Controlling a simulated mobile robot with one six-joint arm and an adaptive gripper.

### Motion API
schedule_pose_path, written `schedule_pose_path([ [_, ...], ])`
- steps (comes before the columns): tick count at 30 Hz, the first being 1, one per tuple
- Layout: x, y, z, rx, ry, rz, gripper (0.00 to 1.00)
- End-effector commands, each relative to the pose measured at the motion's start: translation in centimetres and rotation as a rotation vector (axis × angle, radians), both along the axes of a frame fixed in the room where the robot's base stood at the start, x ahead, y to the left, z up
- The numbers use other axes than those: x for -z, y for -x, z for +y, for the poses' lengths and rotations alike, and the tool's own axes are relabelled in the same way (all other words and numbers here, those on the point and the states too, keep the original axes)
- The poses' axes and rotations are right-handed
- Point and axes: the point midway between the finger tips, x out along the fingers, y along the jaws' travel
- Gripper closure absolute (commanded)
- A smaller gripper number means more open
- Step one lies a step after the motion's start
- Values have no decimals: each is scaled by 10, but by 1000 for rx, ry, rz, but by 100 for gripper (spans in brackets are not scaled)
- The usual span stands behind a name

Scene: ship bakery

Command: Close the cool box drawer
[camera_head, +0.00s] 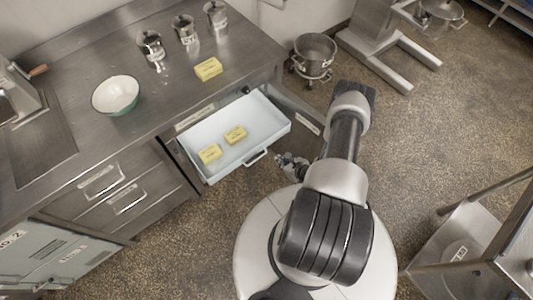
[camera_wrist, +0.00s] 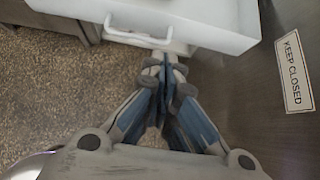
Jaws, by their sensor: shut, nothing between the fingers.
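The cool box drawer (camera_head: 203,129) is pulled out from under the steel counter in the head view, a white open tray with a handle (camera_head: 256,158) on its front. Two yellow butter packs (camera_head: 235,134) lie inside it. My gripper (camera_head: 283,160) is shut and empty, just in front of the drawer's front, to the right of the handle. In the wrist view the drawer's white front (camera_wrist: 222,38) is at the top, with its handle (camera_wrist: 135,32) to the left of my fingertips (camera_wrist: 165,62). The fingertips are close to the front; I cannot tell whether they touch it.
A panel labelled "KEEP CLOSED" (camera_wrist: 293,72) stands right of the drawer. On the counter (camera_head: 150,125) are a bowl (camera_head: 117,94), another butter pack (camera_head: 208,69) and metal canisters (camera_head: 184,29). A steel pot (camera_head: 315,52) stands behind my arm. A steel cart (camera_head: 480,245) is at right.

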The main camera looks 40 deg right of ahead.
Motion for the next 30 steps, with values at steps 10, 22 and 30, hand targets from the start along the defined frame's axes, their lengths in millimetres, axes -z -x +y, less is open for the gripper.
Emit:
schedule_pose_path([
  [10,42,-44,3,-6,1,-1,100],
  [22,66,-103,4,-5,1,-1,100],
  [30,65,-113,4,-1,-1,0,100],
])
